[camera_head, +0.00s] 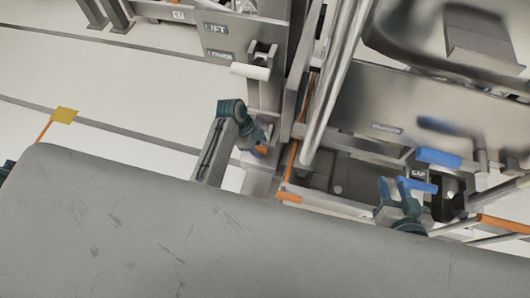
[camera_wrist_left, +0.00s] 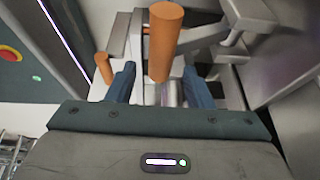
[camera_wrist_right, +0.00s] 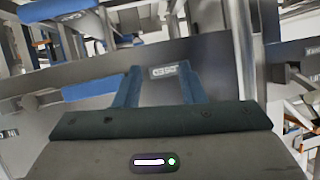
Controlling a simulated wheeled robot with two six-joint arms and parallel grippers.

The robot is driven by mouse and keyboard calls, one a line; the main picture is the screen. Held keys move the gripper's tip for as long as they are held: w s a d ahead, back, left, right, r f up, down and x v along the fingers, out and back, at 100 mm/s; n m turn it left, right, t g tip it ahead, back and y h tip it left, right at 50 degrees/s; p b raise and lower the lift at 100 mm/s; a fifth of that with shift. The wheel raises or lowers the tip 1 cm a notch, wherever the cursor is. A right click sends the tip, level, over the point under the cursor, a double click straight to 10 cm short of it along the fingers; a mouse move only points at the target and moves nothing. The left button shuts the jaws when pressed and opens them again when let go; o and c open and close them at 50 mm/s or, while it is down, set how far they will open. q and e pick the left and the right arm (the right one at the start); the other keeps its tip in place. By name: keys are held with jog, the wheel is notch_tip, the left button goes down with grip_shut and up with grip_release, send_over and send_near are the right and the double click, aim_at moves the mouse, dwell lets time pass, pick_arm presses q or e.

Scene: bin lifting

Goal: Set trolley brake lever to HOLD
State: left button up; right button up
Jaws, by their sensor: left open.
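An orange cylindrical grip (camera_wrist_left: 162,45) stands upright between and ahead of the fingers of my left gripper (camera_wrist_left: 162,85) in the left wrist view. It looks like a lever handle, but no HOLD mark is readable. The fingers are apart and not closed on it. In the head view, my left gripper (camera_head: 258,140) is beside a small orange part (camera_head: 262,150), low on the trolley frame. My right gripper (camera_head: 403,188) is by the blue parts at the right. In the right wrist view its fingers (camera_wrist_right: 160,85) are apart with nothing between them.
A grey metal bin (camera_head: 440,110) and steel frame rails (camera_head: 335,80) fill the upper right. A panel labelled LIFT (camera_head: 216,28) and a white roller (camera_head: 250,71) stand above my left gripper. A blue bar (camera_head: 438,157) is above my right gripper.

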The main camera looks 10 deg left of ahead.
aim_at(265, 153)
pick_arm(q)
jog(key=b+x, duration=0.1)
jog(key=x, duration=0.4)
jog(key=shift+f, duration=0.2)
pick_arm(e)
jog(key=w+r+t, duration=0.4)
jog(key=r+t, duration=0.1)
jog(key=r, duration=0.3)
jog(key=shift+d, duration=0.45)
jog(key=shift+w+r, duration=0.1)
pick_arm(q)
grip_shut()
